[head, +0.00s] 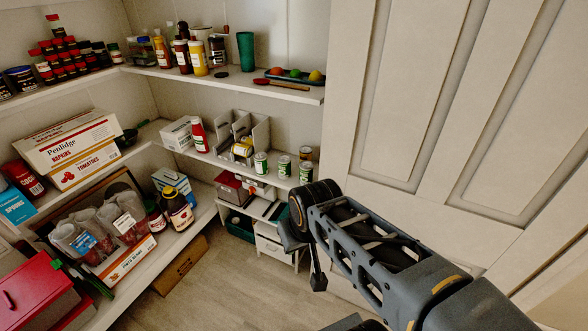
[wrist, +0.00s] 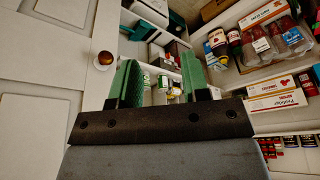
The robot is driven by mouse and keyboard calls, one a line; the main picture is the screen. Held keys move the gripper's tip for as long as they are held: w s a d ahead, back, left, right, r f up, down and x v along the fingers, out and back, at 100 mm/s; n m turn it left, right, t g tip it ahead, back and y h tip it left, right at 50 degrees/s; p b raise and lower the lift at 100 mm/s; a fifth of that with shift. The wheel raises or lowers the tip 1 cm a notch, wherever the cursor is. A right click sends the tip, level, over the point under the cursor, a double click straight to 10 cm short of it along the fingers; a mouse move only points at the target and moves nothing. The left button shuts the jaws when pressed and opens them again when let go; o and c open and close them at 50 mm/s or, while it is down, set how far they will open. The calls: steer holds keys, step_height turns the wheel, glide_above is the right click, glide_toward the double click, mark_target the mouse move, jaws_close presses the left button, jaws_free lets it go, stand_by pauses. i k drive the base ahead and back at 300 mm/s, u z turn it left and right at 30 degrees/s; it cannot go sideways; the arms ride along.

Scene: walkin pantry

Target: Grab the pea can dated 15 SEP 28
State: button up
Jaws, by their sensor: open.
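Several small cans stand on the middle shelf in the head view. Two green-and-white ones, a left can (head: 260,164) and a middle can (head: 284,166), look like pea cans. A third light green can (head: 305,173) stands at the right, close to my arm, with a dark-topped can (head: 306,154) behind it. No date is readable. My gripper (wrist: 159,72) is open and empty in the wrist view, its green fingers apart. Cans (wrist: 162,83) show beyond the gap between them, clear of the fingers. In the head view my gripper is largely hidden by my arm.
A grey can rack (head: 242,138) holding a yellow-labelled can and a red bottle (head: 198,135) stand left of the cans. The upper shelf (head: 310,96) overhangs them. A white door (head: 410,110) is at the right. Floor (head: 200,290) is open at lower middle.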

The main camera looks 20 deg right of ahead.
mark_target(306, 167)
steer(key=z, duration=0.45)
steer(key=i, duration=0.95)
steer(key=z, duration=0.15)
steer(key=k, duration=0.45)
steer(key=u, duration=2.1)
steer(key=i, duration=1.7)
steer(key=z, duration=2.85)
